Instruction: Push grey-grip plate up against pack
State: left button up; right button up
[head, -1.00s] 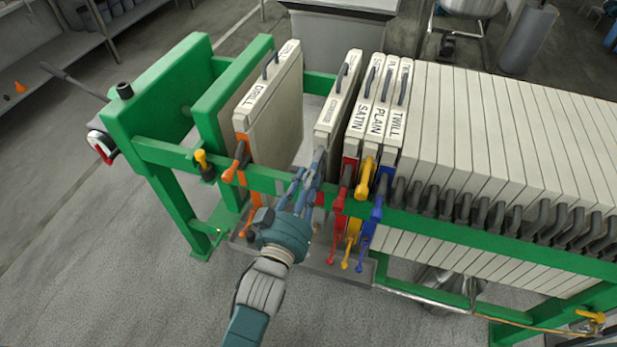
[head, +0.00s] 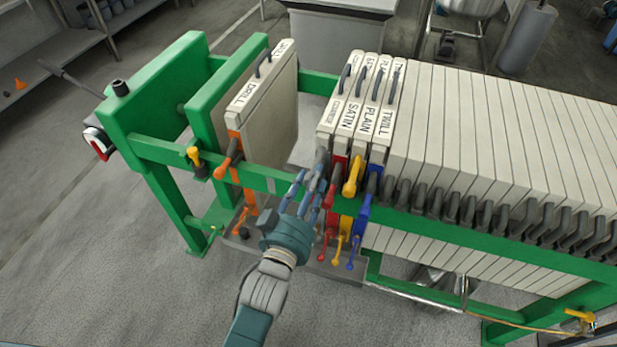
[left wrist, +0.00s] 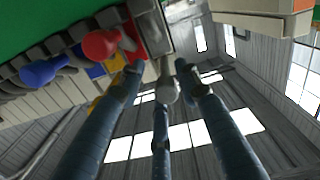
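The grey-grip plate (head: 340,105) is a pale slab with a dark top handle and a label too small to read. It stands upright beside the SATIN plate, with no clear gap visible between them. Its grey grip (left wrist: 168,88) shows between my left gripper's fingers in the left wrist view. My left gripper (head: 312,183) is at that grip, on the near side of the green rail; I cannot tell if its fingers are clamped. The pack (head: 480,130) is on the right, with SATIN (head: 352,112), PLAIN (head: 370,110) and TWILL (head: 388,115) at its left end. My right gripper is out of view.
The DRILL plate (head: 265,105) with an orange grip (head: 229,158) stands left, across an open gap. Red (head: 334,187), yellow (head: 353,177) and blue (left wrist: 42,72) grips crowd right of my gripper. The green rail (head: 262,181) runs behind my fingers.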

pick_arm(q)
jog(key=shift+d+r, duration=0.2)
jog(key=shift+d, duration=0.1)
jog(key=shift+a, duration=0.25)
jog(key=shift+s+a, duration=0.15)
jog(key=shift+s, duration=0.2)
jog(key=v, duration=1.1)
jog(key=shift+s+d, duration=0.2)
jog(key=shift+d, duration=0.05)
